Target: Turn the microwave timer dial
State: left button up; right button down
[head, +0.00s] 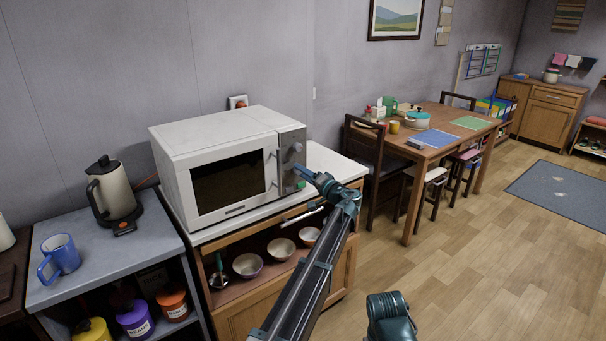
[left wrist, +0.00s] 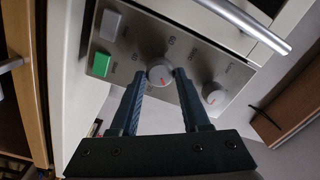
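The white microwave (head: 222,170) stands on a wooden cabinet, its control panel facing me at its right end. My left gripper (head: 301,173) is at the lower part of that panel. In the left wrist view my left gripper's fingers (left wrist: 160,74) stand on either side of a round grey dial (left wrist: 161,77) with a red mark. Their inner edges meet the dial's sides, with no clear gap. A second dial (left wrist: 213,94) is to the right, free; it is the upper dial (head: 297,147) in the head view. My right gripper is not visible.
The microwave door handle (left wrist: 243,25) is close by. A kettle (head: 113,190) and blue mug (head: 61,256) are on the left counter. Bowls (head: 281,249) sit on the cabinet shelf.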

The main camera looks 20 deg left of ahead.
pick_arm(q)
jog(key=o, duration=0.3)
jog(key=v, duration=1.4)
jog(key=shift+w, duration=0.1)
